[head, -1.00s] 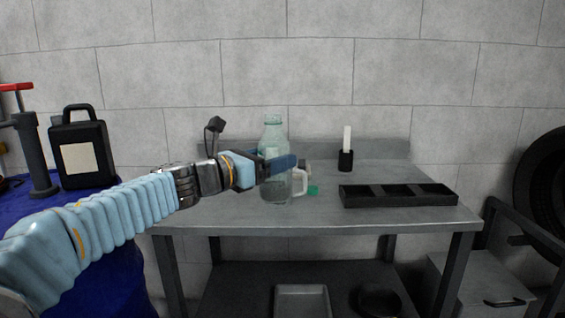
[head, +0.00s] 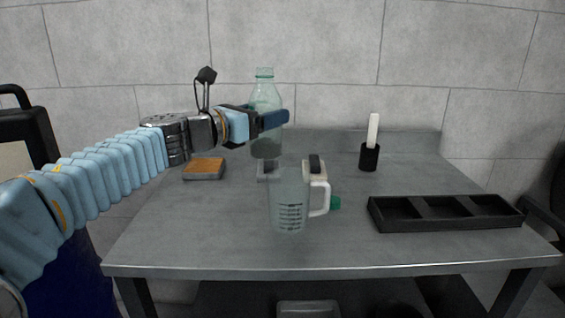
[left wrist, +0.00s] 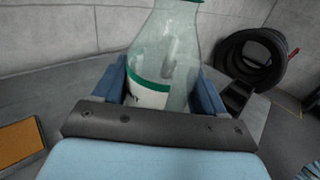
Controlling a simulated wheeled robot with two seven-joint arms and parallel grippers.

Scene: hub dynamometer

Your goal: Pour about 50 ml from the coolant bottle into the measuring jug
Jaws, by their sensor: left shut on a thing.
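The coolant bottle (head: 265,97) is clear, pale green and upright. My left gripper (head: 274,121) is shut around its body and holds it above the bench, behind the jug and a little to its left. In the left wrist view the bottle (left wrist: 168,62) stands between the blue fingers, with a white and green label on it. The measuring jug (head: 288,208) is clear with dark graduation marks and a white handle on its right. It stands upright on the bench, in front of and below the bottle. My right gripper is not in view.
A grey bench (head: 200,235) carries a black three-part tray (head: 445,213) at right and a black cup with a white stick (head: 370,155) behind. An orange-topped block (head: 204,167) lies at left. The front left bench is clear.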

